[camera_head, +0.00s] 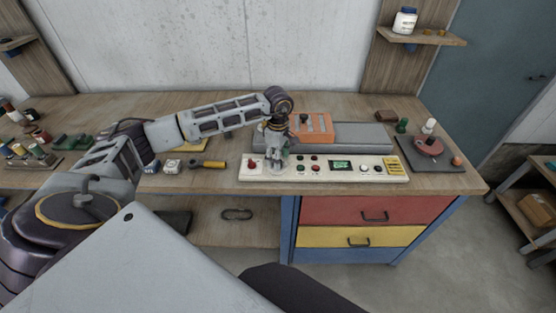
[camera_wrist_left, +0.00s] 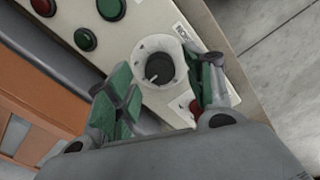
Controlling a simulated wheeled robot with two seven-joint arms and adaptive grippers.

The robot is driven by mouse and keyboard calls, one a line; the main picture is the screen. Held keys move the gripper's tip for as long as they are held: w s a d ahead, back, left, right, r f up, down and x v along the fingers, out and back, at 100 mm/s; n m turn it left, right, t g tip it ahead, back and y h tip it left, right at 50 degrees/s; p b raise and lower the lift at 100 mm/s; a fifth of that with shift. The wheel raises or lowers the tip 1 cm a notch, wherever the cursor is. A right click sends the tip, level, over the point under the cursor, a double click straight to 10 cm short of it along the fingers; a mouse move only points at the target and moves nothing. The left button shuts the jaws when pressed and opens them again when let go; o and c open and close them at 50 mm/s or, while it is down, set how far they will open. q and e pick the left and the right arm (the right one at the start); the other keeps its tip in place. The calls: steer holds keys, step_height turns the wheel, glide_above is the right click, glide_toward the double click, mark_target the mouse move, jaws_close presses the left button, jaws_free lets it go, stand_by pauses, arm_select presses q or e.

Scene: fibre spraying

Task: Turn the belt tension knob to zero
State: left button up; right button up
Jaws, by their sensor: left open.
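The control panel (camera_head: 325,168) is a long cream box at the front of the workbench. My left gripper (camera_head: 276,165) points down over its left part, and its green-padded fingers hide what lies beneath. In the left wrist view a dark round knob (camera_wrist_left: 159,68) on a pale dial shows between the open fingers of my left gripper (camera_wrist_left: 168,76). One finger is on each side of the knob, with visible gaps, and nothing is gripped. A small light mark on the knob points to the lower left of that view; the dial's numbers are too small to read. My right gripper is not in view.
An orange machine block (camera_head: 312,126) stands behind. A yellow-handled tool (camera_head: 208,164) lies at left.

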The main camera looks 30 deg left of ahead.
arm_select(q)
steer(key=shift+f, duration=0.95)
steer(key=shift+c, duration=0.2)
steer(key=c, duration=1)
